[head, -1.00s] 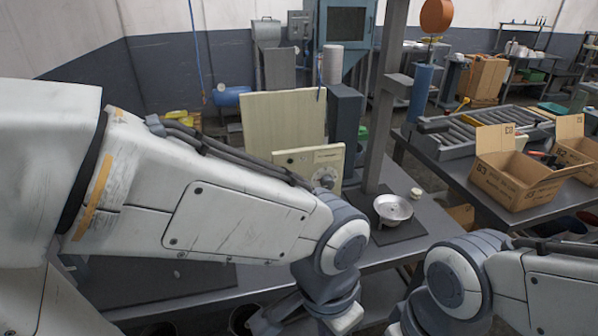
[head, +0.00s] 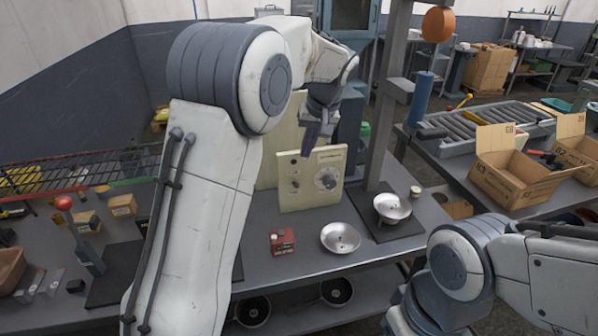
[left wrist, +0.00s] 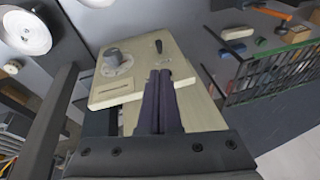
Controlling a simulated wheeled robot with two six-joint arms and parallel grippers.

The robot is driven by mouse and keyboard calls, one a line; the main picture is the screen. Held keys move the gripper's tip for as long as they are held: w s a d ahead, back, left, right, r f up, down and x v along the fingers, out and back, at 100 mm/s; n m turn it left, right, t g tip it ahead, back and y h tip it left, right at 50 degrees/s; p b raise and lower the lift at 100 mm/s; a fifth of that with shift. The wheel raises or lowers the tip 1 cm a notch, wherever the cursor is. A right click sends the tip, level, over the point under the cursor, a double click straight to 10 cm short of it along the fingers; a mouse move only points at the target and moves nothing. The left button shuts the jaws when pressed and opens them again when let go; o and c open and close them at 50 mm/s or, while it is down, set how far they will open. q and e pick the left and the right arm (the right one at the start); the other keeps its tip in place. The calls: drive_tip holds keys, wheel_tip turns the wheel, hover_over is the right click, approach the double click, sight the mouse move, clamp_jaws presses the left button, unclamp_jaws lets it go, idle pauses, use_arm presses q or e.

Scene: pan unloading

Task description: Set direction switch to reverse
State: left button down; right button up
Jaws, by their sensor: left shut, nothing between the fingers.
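A cream control panel (head: 312,192) stands upright on the grey bench, with a large round dial (head: 326,180) on its right and small dark controls (head: 295,172) on its left. In the left wrist view the panel (left wrist: 128,88) is turned around and shows a grey knob (left wrist: 114,57) and a small black lever switch (left wrist: 159,47). Which way the lever is set I cannot tell. My left gripper (head: 309,150) is shut and empty in front of the panel's upper edge. Its closed fingertips (left wrist: 160,74) appear just below the lever; contact is unclear. My right gripper is out of view.
A shallow metal dish (head: 341,238) and a red box (head: 282,241) lie on the bench before the panel. Another metal bowl (head: 392,208) sits on a dark plate by a grey post (head: 384,120). A wire rack (head: 80,178) is at left.

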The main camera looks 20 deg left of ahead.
sight(295, 185)
use_arm(q)
drive_tip(key=p+x, duration=0.1)
drive_tip(key=x, duration=0.9)
drive_tip(key=shift+p, duration=0.4)
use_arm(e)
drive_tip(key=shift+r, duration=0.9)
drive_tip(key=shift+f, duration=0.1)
